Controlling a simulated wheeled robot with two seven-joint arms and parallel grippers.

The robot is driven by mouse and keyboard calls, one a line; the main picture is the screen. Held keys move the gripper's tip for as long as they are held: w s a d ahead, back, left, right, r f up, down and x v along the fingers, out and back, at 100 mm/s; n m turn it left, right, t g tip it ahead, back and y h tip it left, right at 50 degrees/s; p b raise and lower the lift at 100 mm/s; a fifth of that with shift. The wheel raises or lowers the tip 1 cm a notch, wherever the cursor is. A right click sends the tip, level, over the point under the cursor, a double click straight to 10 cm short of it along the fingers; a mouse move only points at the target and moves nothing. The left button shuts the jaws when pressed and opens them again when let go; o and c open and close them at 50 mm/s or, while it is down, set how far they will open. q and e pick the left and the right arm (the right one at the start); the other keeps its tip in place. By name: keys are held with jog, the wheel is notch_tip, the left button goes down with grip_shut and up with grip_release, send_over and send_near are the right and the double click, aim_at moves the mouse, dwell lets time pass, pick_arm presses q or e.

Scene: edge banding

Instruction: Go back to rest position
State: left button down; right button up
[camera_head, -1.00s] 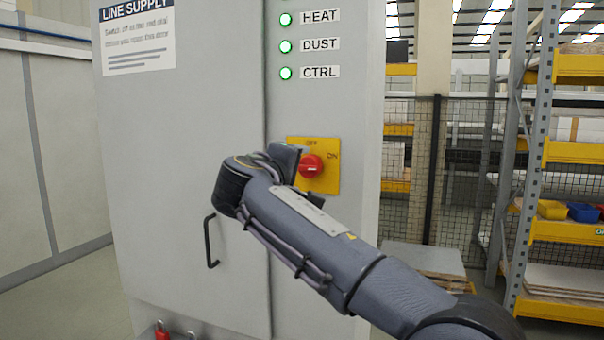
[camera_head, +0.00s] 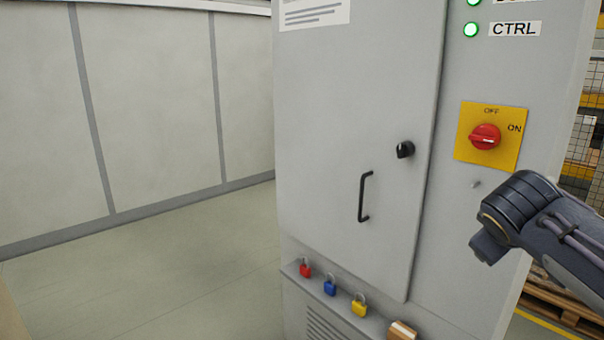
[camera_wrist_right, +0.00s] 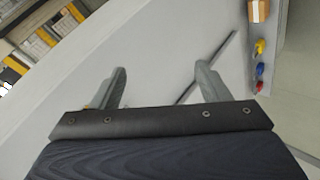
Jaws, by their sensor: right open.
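My right arm comes in from the right in the head view, apart from the grey cabinet (camera_head: 355,130) and below the switch. Its fingers are hidden in that view. In the right wrist view my right gripper (camera_wrist_right: 160,88) is open, with nothing between its two fingers and the cabinet's grey surface beyond. The red rotary switch (camera_head: 485,136) sits on a yellow plate with OFF and ON marks, and its handle lies about level, towards ON. My left gripper is in neither view.
The cabinet door has a black handle (camera_head: 365,197) and a black knob (camera_head: 405,149). A ledge below carries a red padlock (camera_head: 305,269), a blue padlock (camera_head: 330,287), a yellow padlock (camera_head: 359,306) and a brown block (camera_head: 402,331). The floor (camera_head: 160,270) at left is clear.

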jog(key=s+a+f+m+g+y+p, duration=0.1)
jog(key=s+a+f+m+y, duration=0.1)
jog(key=s+a+f, duration=0.3)
jog(key=s+a+f+m+y+p, duration=0.1)
jog(key=s+a+f+y, duration=0.3)
jog(key=s, duration=0.7)
jog(key=s+a+f+m+g+y+p, duration=0.1)
jog(key=s+a+f+m+y, duration=0.2)
jog(key=s+a+f, duration=0.3)
notch_tip(320, 180, down, 2)
jog(key=shift+s+f+g+y+p, duration=0.15)
jog(key=shift+s+g+y+p, duration=0.25)
jog(key=shift+s, duration=0.65)
